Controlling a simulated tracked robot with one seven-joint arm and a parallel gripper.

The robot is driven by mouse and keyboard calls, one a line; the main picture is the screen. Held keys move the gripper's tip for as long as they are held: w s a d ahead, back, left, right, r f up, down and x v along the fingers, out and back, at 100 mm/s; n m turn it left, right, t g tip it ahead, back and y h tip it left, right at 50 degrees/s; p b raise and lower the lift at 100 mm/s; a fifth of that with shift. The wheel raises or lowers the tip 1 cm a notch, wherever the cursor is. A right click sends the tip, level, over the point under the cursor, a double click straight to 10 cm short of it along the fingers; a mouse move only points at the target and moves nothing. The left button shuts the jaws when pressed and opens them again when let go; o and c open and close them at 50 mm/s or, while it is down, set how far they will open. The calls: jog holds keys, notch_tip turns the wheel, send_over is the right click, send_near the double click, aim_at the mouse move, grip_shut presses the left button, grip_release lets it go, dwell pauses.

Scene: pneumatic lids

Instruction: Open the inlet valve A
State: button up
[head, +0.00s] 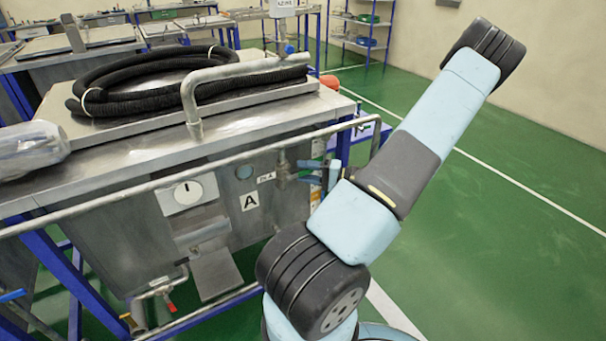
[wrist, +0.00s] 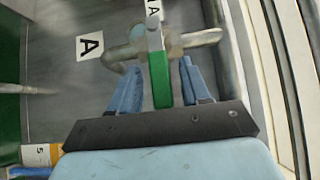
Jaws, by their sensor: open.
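The inlet valve A is a metal valve on a pipe at the right of the tank front, beside a small "IN.A" label (head: 266,178). Its body (head: 283,174) shows in the head view and its green lever handle (wrist: 160,78) in the wrist view. My gripper (head: 304,171) reaches it from the right. In the wrist view my gripper (wrist: 160,68) is open, with one blue finger on each side of the green handle. A narrow gap shows between the handle and each finger.
A metal rail (head: 130,187) runs across the tank front. A large "A" label (head: 250,202) is on the tank. Below is another valve with a red handle (head: 172,307). A black hose (head: 150,122) lies on the tank lid. The green floor at right is clear.

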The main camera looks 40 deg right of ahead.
grip_shut()
dwell(0.5)
